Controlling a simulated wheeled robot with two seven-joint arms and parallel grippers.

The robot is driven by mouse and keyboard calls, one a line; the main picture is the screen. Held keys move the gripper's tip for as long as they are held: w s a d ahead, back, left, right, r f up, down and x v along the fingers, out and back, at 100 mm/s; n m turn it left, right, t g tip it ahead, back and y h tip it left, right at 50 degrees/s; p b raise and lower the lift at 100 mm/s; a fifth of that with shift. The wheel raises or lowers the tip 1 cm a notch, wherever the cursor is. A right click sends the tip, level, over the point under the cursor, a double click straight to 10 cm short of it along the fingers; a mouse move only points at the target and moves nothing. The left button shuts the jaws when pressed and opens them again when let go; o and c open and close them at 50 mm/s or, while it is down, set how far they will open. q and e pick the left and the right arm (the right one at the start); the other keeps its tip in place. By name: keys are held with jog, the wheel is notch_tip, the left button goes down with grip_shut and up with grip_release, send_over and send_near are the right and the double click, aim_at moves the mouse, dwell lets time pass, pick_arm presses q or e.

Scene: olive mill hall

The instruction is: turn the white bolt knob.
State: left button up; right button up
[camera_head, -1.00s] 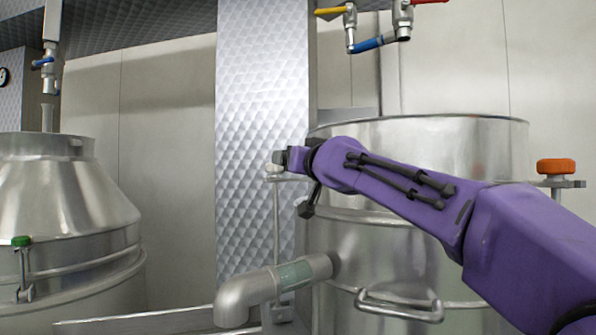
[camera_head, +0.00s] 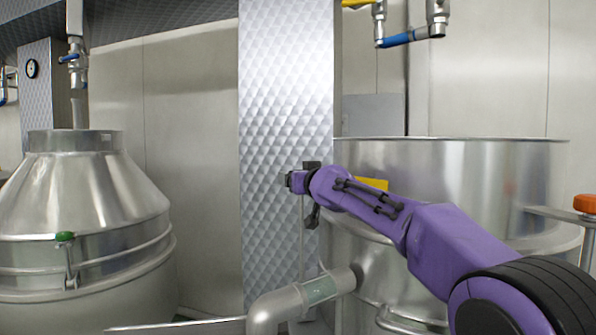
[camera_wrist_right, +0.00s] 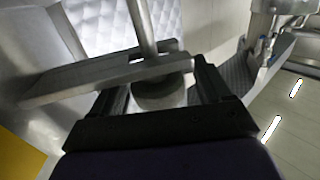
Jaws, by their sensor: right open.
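In the right wrist view the white bolt knob (camera_wrist_right: 160,94) looks pale grey in shadow, with its rod running up past a metal bracket (camera_wrist_right: 105,80). My right gripper (camera_wrist_right: 160,80) is open, with one dark finger on each side of the knob. I cannot tell whether either finger touches it. In the head view my right gripper (camera_head: 298,181) is in front of the steel vat (camera_head: 465,175), at its left side, and hides the knob. The thin bolt rod (camera_head: 302,240) shows below the gripper. My left gripper is not in view.
A grey elbow pipe (camera_head: 290,303) juts from the vat below the gripper. An orange knob (camera_head: 585,203) is at the right edge. A second vat (camera_head: 80,205) with a green knob (camera_head: 65,237) stands left. A quilted metal pillar (camera_head: 285,120) is behind the gripper.

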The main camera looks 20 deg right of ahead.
jog(key=shift+s+d, duration=0.1)
jog(key=shift+c, duration=0.9)
jog(key=c, duration=0.8)
jog(key=shift+f+n+y+b, duration=0.4)
jog(key=shift+y+b, duration=0.3)
jog(key=shift+b, duration=0.15)
jog(key=shift+r+n+y+b, duration=0.1)
jog(key=shift+n+y+b, duration=0.2)
jog(key=shift+y, duration=0.1)
jog(key=shift+r+n+g+y, duration=0.2)
jog(key=shift+n+g+y, duration=0.3)
jog(key=shift+n+y, duration=0.55)
